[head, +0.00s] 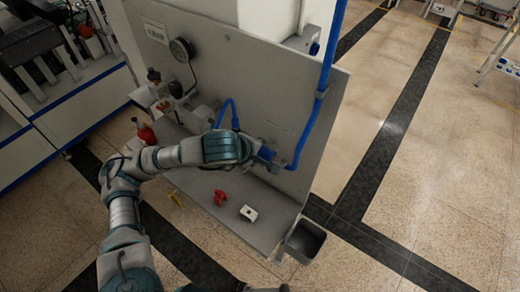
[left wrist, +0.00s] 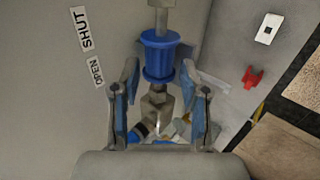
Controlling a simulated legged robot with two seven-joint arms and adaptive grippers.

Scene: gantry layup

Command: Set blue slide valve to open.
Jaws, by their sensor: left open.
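In the head view my left gripper (head: 266,155) reaches the panel and partly hides the valve. My right gripper is not in view.
A gauge (head: 181,50) and blue pipes (head: 318,110) are on the panel (head: 240,75). A red object (head: 220,197) and a white block (head: 248,213) lie on the shelf below. A grey bin (head: 305,240) is at its right end.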

